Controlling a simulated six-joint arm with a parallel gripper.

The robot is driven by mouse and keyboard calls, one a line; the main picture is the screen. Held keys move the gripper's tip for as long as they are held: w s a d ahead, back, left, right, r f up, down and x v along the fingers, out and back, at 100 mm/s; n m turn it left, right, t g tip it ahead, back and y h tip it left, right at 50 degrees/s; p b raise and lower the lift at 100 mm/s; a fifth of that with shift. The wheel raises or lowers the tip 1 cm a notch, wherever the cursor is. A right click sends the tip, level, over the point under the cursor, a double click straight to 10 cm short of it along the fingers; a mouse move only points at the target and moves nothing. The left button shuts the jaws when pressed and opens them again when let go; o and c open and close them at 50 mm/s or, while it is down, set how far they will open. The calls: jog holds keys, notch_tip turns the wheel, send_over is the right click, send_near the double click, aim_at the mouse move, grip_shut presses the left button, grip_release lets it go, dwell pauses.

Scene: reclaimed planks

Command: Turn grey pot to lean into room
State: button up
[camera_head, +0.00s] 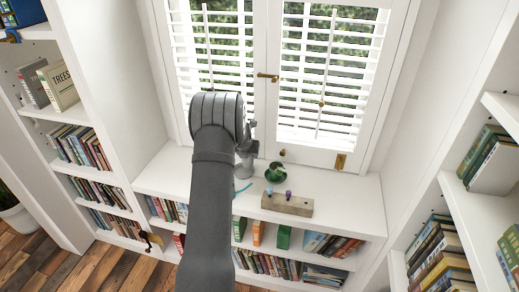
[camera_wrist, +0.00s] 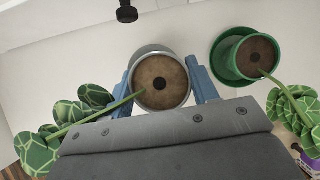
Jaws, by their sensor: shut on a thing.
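The grey pot (camera_wrist: 161,51) is between the two blue fingers of my gripper (camera_wrist: 163,82) in the wrist view, and the fingers are shut on its sides. Brown soil with a dark centre fills it. Its green stem leans to the lower left of that view, ending in large patterned leaves (camera_wrist: 74,112). The green pot also shows on the white window ledge (camera_head: 345,190) in the head view (camera_head: 276,172).
A wooden block (camera_head: 287,205) with a teal and a purple piece on top sits in front of the green pot. Shuttered windows (camera_head: 325,70) with brass handles stand behind the ledge. Bookshelves flank both sides. The ledge's right part is clear.

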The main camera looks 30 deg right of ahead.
aim_at(243, 161)
jog(key=shift+w+a+f+n, duration=0.25)
jog(key=shift+w+a+f, duration=0.1)
jog(key=shift+w+f, duration=0.25)
jog(key=shift+w+a+f+n, duration=0.3)
jog(key=shift+w+f, duration=0.15)
jog(key=shift+f, duration=1.6)
jog(key=o, duration=1.4)
jog(key=shift+c, duration=0.2)
jog(key=shift+s, duration=0.1)
jog(key=v, duration=1.7)
jog(key=shift+s+r, duration=0.2)
jog(key=shift+d+f, duration=0.1)
jog(key=shift+d, duration=0.05)
jog(key=x, duration=1.7)
jog(key=shift+w+a+f, duration=0.1)
jog(key=shift+w+a, duration=0.1)
